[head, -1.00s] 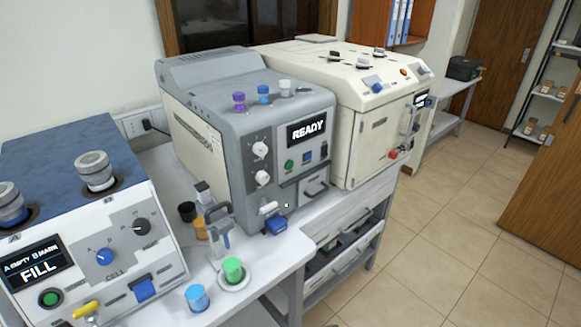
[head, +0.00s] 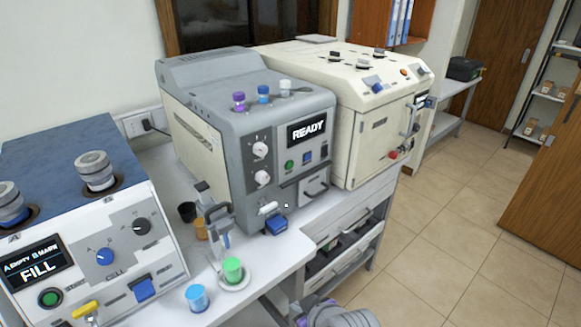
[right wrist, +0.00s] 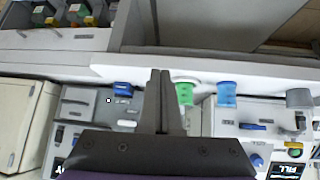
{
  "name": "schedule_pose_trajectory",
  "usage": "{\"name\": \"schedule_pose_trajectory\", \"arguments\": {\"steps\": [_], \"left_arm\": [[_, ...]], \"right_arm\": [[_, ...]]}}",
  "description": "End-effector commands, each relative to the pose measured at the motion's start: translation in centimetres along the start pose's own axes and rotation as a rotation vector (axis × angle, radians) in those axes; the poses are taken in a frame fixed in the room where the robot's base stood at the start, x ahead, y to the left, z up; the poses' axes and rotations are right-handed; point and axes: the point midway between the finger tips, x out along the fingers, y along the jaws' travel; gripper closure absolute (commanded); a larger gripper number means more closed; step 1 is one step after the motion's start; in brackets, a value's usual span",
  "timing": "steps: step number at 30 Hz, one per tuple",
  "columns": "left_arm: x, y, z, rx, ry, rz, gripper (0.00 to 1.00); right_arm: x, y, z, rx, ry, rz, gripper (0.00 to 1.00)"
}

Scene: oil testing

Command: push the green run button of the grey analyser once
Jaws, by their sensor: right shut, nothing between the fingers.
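The grey analyser (head: 215,130) stands on the white bench, and its screen reads READY. Its green run button (head: 290,166) is on the front panel, below the screen and right of two white knobs. Part of my right arm and gripper shows at the bottom edge of the head view, low in front of the bench and well apart from the button. In the right wrist view my right gripper (right wrist: 160,75) is shut and empty. The grey analyser (right wrist: 90,125) appears upside down there, left of the fingers; I cannot make out the green button. My left gripper is not in view.
A blue-topped device (head: 75,160) reading FILL stands at left, with its own green button (head: 50,298). A blue cup (head: 197,298) and a green cup (head: 233,270) stand near the bench's front edge. A cream machine (head: 375,120) stands right of the analyser.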

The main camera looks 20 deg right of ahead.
Motion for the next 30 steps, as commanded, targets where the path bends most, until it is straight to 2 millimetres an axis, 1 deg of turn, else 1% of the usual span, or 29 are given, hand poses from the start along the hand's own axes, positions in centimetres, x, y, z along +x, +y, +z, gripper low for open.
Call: {"name": "schedule_pose_trajectory", "arguments": {"steps": [1, 2, 3, 5, 6, 8, 9, 11, 12, 14, 15, 18, 22, 25, 30], "left_arm": [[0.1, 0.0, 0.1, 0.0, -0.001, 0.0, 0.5], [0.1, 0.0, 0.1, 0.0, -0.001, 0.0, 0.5], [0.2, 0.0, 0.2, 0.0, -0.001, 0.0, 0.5], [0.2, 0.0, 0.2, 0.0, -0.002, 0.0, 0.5], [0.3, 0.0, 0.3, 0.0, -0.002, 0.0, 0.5], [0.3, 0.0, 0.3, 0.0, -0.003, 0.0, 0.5], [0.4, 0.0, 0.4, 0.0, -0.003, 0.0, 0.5], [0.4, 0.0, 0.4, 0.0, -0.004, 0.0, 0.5], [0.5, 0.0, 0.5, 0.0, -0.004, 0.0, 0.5], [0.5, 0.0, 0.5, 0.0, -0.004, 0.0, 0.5], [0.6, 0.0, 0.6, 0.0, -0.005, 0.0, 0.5], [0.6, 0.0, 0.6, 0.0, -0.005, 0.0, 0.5], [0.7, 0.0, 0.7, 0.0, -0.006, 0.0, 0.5], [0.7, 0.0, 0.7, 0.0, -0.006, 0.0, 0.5], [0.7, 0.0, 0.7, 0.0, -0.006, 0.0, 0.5]], "right_arm": [[0.6, 0.2, -2.4, -0.044, 0.073, -0.002, 1.0], [0.9, 0.4, -3.9, -0.075, 0.12, 0.001, 1.0], [1.2, 0.7, -5.8, -0.113, 0.184, 0.011, 1.0], [1.6, 1.5, -8.7, -0.171, 0.277, 0.042, 1.0], [1.8, 2.1, -10.6, -0.208, 0.338, 0.071, 1.0], [2.0, 3.4, -13.3, -0.26, 0.422, 0.132, 1.0], [2.1, 4.3, -15.0, -0.292, 0.472, 0.181, 1.0], [2.1, 6.0, -17.1, -0.335, 0.535, 0.267, 1.0], [2.2, 7.2, -18.4, -0.361, 0.568, 0.331, 1.0], [2.2, 9.1, -19.9, -0.393, 0.602, 0.433, 1.0], [2.2, 10.4, -20.7, -0.412, 0.614, 0.501, 1.0], [2.2, 13.4, -21.8, -0.445, 0.613, 0.66, 1.0], [2.2, 16.4, -22.0, -0.469, 0.574, 0.817, 1.0], [2.3, 17.8, -21.9, -0.477, 0.542, 0.888, 1.0], [2.3, 18.6, -21.7, -0.483, 0.518, 0.929, 1.0]]}}
